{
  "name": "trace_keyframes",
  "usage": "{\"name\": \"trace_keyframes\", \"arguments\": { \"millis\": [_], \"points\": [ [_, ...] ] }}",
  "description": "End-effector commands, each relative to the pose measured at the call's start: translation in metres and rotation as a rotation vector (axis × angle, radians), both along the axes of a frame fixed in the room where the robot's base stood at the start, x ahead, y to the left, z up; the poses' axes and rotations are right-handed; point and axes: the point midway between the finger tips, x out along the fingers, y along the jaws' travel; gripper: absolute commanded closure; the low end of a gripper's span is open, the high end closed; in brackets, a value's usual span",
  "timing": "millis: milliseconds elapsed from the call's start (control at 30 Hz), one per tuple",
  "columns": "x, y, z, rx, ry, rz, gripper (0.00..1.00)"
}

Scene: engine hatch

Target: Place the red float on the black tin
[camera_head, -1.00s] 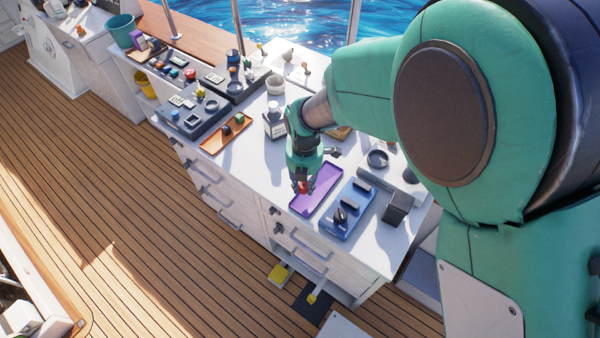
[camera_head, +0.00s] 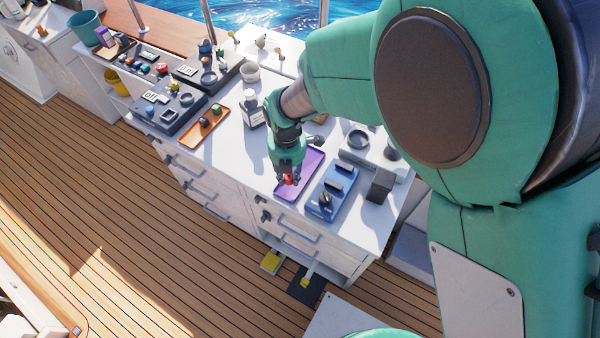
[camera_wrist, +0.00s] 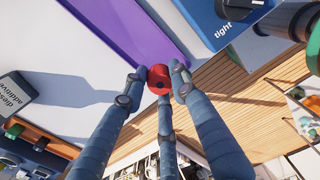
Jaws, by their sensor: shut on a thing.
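My gripper (camera_head: 289,179) is shut on the red float (camera_wrist: 159,76). The float also shows in the head view (camera_head: 291,180), near the left edge of the purple tray (camera_head: 313,161). In the wrist view the fingers close around it, with the tray and white counter behind. I cannot tell how high it is above the counter. A dark box (camera_head: 380,185) stands farther right, beyond the blue panel.
The blue panel (camera_head: 322,207) with black handles lies right of the tray. A labelled bottle (camera_head: 252,112) stands behind the gripper and also shows in the wrist view (camera_wrist: 16,92). An orange tray (camera_head: 190,148) with small items is to the left. Bare counter (camera_head: 232,160) lies between.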

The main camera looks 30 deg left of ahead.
Motion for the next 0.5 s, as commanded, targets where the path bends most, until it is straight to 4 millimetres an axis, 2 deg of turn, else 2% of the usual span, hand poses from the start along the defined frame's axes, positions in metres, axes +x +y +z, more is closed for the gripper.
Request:
{"name": "trace_keyframes", "arguments": {
  "millis": [267,367,500],
  "points": [
    [0.001,-0.002,0.002,0.000,0.000,-0.004,0.87],
    [0.003,-0.009,0.005,0.001,0.000,-0.014,0.87],
    [0.008,-0.029,0.015,0.000,-0.001,-0.045,0.87]
  ]
}}
